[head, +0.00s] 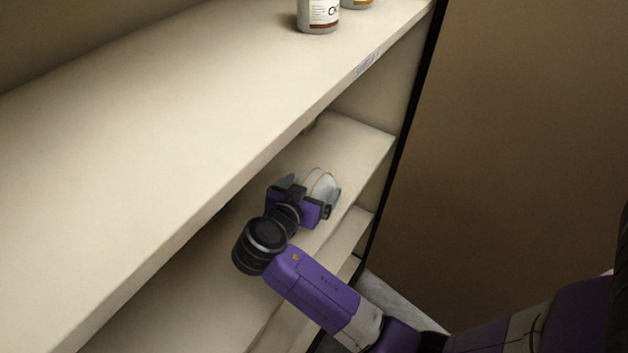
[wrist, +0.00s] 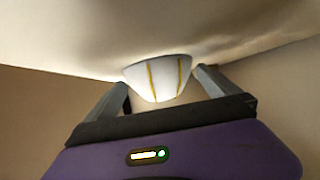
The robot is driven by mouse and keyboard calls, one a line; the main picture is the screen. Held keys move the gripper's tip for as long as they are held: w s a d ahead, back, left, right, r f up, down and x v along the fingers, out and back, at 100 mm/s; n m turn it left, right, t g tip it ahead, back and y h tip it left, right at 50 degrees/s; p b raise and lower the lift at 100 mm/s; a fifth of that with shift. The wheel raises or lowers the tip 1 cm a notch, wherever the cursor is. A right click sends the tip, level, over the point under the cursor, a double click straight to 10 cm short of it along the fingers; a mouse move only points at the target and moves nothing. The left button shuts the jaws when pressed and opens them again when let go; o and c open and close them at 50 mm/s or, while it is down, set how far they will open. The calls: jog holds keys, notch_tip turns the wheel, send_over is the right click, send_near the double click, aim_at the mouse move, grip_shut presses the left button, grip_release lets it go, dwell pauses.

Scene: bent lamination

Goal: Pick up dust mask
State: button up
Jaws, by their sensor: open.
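The dust mask (head: 322,184) is pale with yellowish straps and rests on the shelf below the top board, partly hidden behind my gripper in the head view. In the wrist view the dust mask (wrist: 158,77) shows as a white cup with two yellow straps, ahead of and between my fingers. My gripper (head: 307,182) reaches into the shelf opening from the front. Its two fingers are spread apart in the wrist view (wrist: 160,88), one on each side of the mask. I cannot tell whether they touch it.
The top shelf board (head: 150,130) overhangs my gripper on the left. A bottle (head: 318,14) stands on its far end, with another beside it. The middle shelf (head: 357,140) has bare room behind the mask. A lower shelf (head: 345,235) lies beneath. A brown wall (head: 520,140) stands at right.

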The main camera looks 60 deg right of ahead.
jog(key=shift+d+f, duration=0.2)
jog(key=shift+d, duration=0.15)
jog(key=shift+c, duration=0.2)
jog(key=c, duration=1.1)
jog(key=shift+o, duration=0.2)
jog(key=shift+r, duration=0.1)
